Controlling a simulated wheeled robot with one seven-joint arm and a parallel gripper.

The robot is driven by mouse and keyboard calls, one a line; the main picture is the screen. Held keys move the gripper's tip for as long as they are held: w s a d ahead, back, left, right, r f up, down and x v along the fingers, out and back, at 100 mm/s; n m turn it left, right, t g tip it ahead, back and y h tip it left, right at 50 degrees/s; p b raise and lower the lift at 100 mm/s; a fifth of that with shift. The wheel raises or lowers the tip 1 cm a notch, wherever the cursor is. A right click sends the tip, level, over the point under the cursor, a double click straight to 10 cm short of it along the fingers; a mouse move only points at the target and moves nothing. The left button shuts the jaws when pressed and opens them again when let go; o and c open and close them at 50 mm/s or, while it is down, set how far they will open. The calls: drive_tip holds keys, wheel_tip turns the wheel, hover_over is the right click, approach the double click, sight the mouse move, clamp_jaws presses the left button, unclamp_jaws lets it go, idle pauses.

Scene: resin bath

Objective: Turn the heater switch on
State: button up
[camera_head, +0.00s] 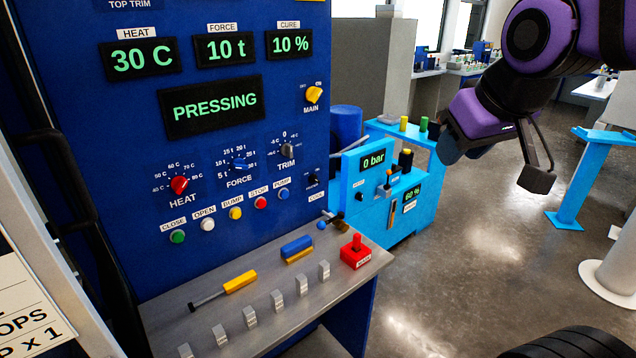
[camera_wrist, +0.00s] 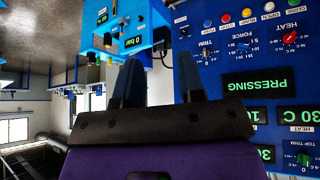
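No label reading "heater" is legible. On the blue press panel (camera_head: 80,110), a red HEAT dial (camera_head: 179,185) sits under a display reading 30 C (camera_head: 141,59). A yellow MAIN switch (camera_head: 314,95) is at the panel's right, its pointer tilted. The HEAT dial also shows upside down in the wrist view (camera_wrist: 289,38). The light-blue machine (camera_head: 410,215) has small controls, including one beside its 0 bar display (camera_head: 373,160), too small to read. My gripper (camera_wrist: 157,75) is open and empty, its fingers apart. In the head view it is right of the panel, touching nothing.
A grey shelf (camera_head: 250,335) below the panel holds a yellow-handled tool (camera_head: 240,282), a blue-and-yellow block (camera_head: 296,248), several grey blocks and a red control (camera_head: 355,252). A light-blue stand (camera_head: 572,190) is at right. Open floor (camera_head: 480,280) lies in front of the light-blue machine.

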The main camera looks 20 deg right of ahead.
sight(317, 181)
drive_tip(key=w+f+n+t+y, duration=0.1)
drive_tip(key=w+f+n+t, duration=0.3)
drive_tip(key=w, duration=1.2)
drive_tip(key=w+f+n+t, duration=0.25)
drive_tip(key=w+f, duration=0.25)
drive_tip(key=w, duration=1.1)
drive_tip(key=w+a+f+n+t+y, duration=0.1)
drive_tip(key=w+f+n+t+y, duration=0.3)
drive_tip(key=f, duration=0.8)
drive_tip(key=w+a+f+n+g+y, duration=0.1)
drive_tip(key=w+a+f+n+y, duration=0.3)
drive_tip(key=f, duration=0.8)
drive_tip(key=shift+m+t+h, duration=0.25)
drive_tip(key=shift+m+h, duration=0.35)
drive_tip(key=shift+m, duration=0.15)
drive_tip(key=x, duration=0.3)
drive_tip(key=d+x, duration=0.1)
drive_tip(key=x, duration=0.3)
drive_tip(key=w+d+x, duration=0.1)
drive_tip(key=x, duration=0.3)
drive_tip(key=shift+d+f, duration=0.15)
drive_tip(key=shift+d, duration=0.05)
clamp_jaws()
